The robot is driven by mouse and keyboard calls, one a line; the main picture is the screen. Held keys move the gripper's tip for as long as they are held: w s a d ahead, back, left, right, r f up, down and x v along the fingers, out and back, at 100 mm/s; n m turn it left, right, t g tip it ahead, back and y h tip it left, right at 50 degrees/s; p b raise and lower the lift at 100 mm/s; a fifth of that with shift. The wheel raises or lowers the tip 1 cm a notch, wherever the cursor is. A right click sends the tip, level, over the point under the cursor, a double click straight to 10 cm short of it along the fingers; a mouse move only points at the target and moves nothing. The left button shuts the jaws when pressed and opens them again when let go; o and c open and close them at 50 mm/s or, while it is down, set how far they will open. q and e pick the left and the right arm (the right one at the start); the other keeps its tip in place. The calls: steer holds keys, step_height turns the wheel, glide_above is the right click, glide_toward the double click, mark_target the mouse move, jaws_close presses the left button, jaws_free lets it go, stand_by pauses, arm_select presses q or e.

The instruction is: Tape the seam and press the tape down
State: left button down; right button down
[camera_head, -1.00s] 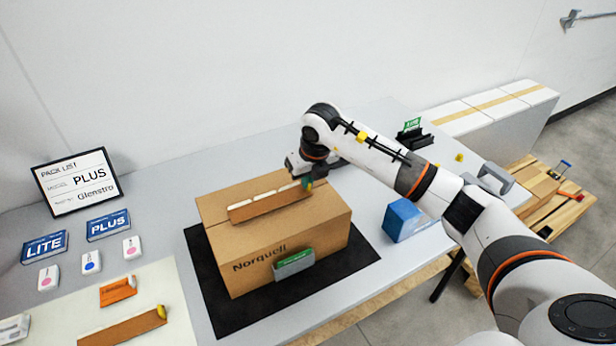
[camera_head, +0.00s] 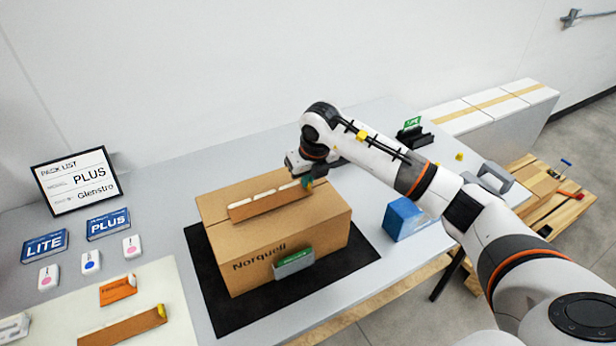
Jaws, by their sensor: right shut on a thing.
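A closed brown carton (camera_head: 328,222) marked "Norquell" sits on a black mat (camera_head: 214,308). A brown strip of tape (camera_head: 266,204) with pale patches along its upper edge is at the top of the carton. My right gripper (camera_head: 305,181) is shut on the strip's right end, at a small green tab. The strip looks tilted; I cannot tell how much of it touches the carton. A second brown strip (camera_head: 128,329) with a yellow end lies on the pale sheet at the lower left. My left gripper is not in view.
A green-topped card (camera_head: 294,262) is at the carton's front face. A blue box (camera_head: 404,219) stands to its right. A pack list sign (camera_head: 77,182), LITE box (camera_head: 45,246) and PLUS box (camera_head: 108,224) are at the left. An orange piece (camera_head: 118,291) lies on the sheet.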

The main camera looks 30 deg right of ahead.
steer(key=shift+f, duration=0.15)
steer(key=c, duration=1.5)
jaws_free()
steer(key=shift+r+p, duration=1.95)
steer(key=shift+r, duration=1.6)
